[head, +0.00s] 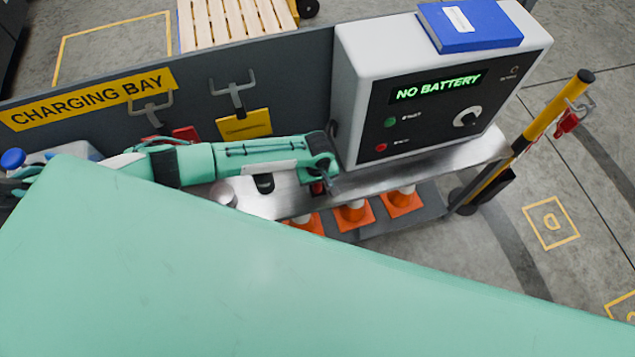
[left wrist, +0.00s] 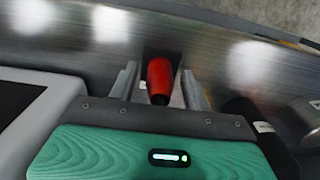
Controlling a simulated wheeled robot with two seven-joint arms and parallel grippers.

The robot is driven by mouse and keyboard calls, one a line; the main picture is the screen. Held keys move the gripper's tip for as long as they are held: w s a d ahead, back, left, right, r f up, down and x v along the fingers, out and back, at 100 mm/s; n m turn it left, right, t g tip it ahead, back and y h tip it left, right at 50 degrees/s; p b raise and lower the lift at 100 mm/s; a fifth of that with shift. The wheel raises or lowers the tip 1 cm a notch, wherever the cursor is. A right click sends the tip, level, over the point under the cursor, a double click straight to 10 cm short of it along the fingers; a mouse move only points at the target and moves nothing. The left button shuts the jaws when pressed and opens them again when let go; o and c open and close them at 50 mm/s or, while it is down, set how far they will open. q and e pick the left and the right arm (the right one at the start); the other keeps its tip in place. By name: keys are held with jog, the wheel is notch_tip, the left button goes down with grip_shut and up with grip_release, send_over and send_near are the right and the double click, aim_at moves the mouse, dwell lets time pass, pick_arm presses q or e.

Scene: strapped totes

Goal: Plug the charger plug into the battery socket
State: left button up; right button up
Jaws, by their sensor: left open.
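A red plug-like piece (left wrist: 160,78) with a dark lower end stands on the metal shelf, between the two fingers of my left gripper (left wrist: 162,88) in the left wrist view. The fingers are apart, with a gap visible on each side of it. In the head view my left gripper (head: 322,184) is low over the shelf in front of the charger, and only a bit of the red piece (head: 317,188) shows. I cannot make out a cable on it. I cannot make out the battery socket in either view. My right gripper is not in view.
The white charger (head: 362,75) reads "NO BATTERY" and carries a blue binder (head: 480,38). The metal shelf (head: 430,157) has a dark cylinder (head: 264,183) beside my arm. Orange cones (head: 354,215) stand below. A yellow post (head: 552,112) is at right. The lower head view is blocked.

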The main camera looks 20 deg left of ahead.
pick_arm(q)
jog(key=shift+p, duration=0.35)
grip_shut()
jog(key=shift+r, duration=0.1)
jog(key=shift+r+p, duration=0.95)
jog(key=shift+p, duration=0.3)
jog(key=shift+r+p, duration=1.95)
jog(key=shift+p, duration=0.35)
